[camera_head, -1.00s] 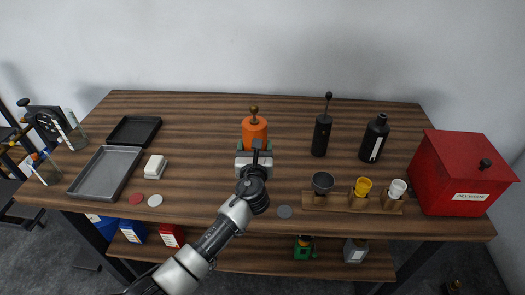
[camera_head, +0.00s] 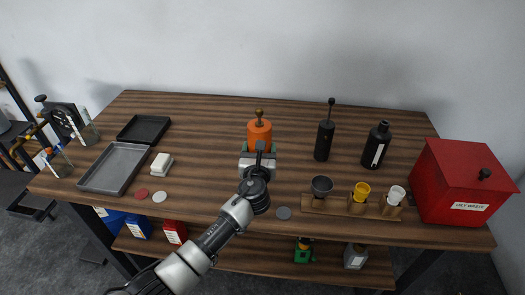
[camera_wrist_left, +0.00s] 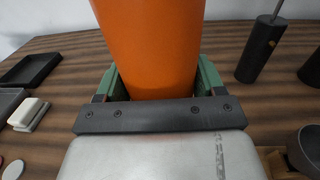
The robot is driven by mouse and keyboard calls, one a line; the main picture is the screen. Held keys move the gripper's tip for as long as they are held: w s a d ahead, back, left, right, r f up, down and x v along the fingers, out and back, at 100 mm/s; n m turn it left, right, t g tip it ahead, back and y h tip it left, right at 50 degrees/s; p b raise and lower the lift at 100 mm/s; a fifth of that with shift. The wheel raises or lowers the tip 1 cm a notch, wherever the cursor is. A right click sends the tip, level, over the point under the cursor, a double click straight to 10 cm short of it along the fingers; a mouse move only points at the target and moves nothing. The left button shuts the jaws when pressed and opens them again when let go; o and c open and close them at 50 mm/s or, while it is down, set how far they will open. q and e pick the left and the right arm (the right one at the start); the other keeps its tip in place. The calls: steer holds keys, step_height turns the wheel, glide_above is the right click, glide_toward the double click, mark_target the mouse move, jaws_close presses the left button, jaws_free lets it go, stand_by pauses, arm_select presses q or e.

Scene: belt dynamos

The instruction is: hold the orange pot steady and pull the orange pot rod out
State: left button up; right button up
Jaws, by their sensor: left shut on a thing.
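The orange pot (camera_head: 259,135) stands upright on the wooden table, in the middle of the head view. The orange pot rod (camera_head: 259,114) sticks up from its top, with a brass-coloured knob; its lower part is hidden inside the pot. My left gripper (camera_head: 259,148) is shut on the orange pot low down, with a green finger on each side. In the left wrist view the orange pot (camera_wrist_left: 152,45) fills the space between the fingers of the left gripper (camera_wrist_left: 155,80), and its top is cut off. My right gripper is in neither view.
A black pot with a rod (camera_head: 325,138) and a black bottle (camera_head: 376,145) stand to the right. A wooden rack (camera_head: 337,206) holds cups near the front edge. A red box (camera_head: 458,185) is far right, grey tray (camera_head: 114,167) left. Table between tray and orange pot is mostly clear.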

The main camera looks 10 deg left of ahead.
arm_select(q)
steer(key=shift+w+a+f+b, duration=0.6)
steer(key=shift+a+f+b, duration=0.1)
steer(key=shift+a+f, duration=0.2)
steer(key=w+a+f+b, duration=0.1)
steer(key=a+f+b, duration=0.1)
steer(key=w+a+f+b, duration=0.1)
steer(key=a+f+b, duration=0.1)
steer(key=w+a+f+b, duration=0.1)
steer(key=a+f+b, duration=0.1)
steer(key=shift+w, duration=0.3)
steer(key=shift+w+a+f+b, duration=0.3)
steer(key=shift+a+f+b, duration=0.05)
steer(key=shift+a+b, duration=0.2)
steer(key=shift+f+b, duration=0.4)
steer(key=shift+f, duration=0.05)
steer(key=shift+f, duration=0.15)
stand_by(0.5)
